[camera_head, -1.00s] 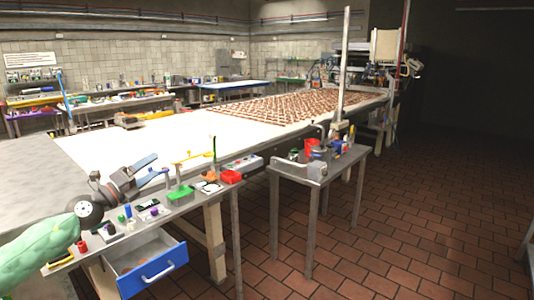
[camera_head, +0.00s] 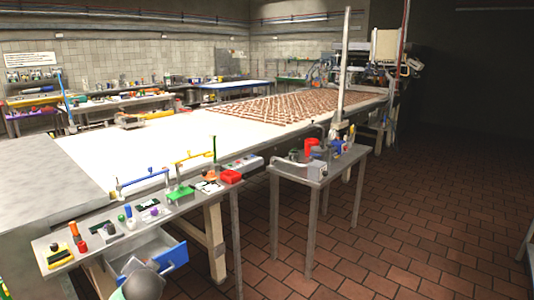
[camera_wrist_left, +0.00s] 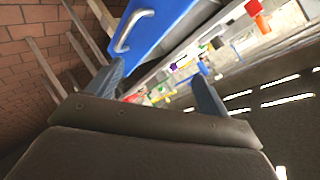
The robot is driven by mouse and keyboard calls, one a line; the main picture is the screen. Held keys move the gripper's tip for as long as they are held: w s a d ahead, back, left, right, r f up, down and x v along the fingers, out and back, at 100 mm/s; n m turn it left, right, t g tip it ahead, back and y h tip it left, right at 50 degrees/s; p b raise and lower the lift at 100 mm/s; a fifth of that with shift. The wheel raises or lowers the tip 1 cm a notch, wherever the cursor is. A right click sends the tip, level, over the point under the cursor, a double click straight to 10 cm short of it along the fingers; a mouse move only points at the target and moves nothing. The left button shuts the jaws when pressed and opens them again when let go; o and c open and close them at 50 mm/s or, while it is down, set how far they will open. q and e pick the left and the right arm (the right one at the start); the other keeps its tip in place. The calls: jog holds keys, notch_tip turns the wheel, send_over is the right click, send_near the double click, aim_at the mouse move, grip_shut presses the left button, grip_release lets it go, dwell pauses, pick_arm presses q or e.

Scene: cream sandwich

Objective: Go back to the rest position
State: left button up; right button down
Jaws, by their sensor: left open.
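My left gripper (camera_wrist_left: 160,90) shows in the left wrist view with its two blue-grey fingers spread apart and nothing between them. In the head view only a rounded grey part of my left arm shows at the bottom left, in front of the drawer; the fingers cannot be made out there. My right gripper is in neither view.
An open drawer with a blue front (camera_head: 165,258) hangs below the narrow tool shelf (camera_head: 180,208); its front also shows close by in the wrist view (camera_wrist_left: 158,22). A long white table (camera_head: 130,150) carries rows of brown pieces (camera_head: 290,105). Tiled floor (camera_head: 420,230) lies clear at right.

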pick_arm(q)
jog(key=s+d+f+n+g+h, duration=0.1)
jog(key=s+d+f+g+h, duration=0.15)
jog(key=s+d+f, duration=0.5)
jog(key=s+d+f+g+h, duration=0.25)
jog(key=s+d+f, duration=0.25)
jog(key=s+f, duration=0.55)
jog(key=s+d+f+n+g, duration=0.1)
jog(key=s+d+f+g, duration=0.1)
jog(key=s+f, duration=0.4)
jog(key=s+d+f+n+g+h, duration=0.1)
jog(key=s+d+f, duration=0.4)
jog(key=s, duration=1)
jog(key=shift+f+g+h, duration=0.3)
jog(key=shift+f+g, duration=0.5)
jog(key=shift+f, duration=0.1)
jog(key=shift+w, duration=0.15)
jog(key=shift+c, duration=0.2)
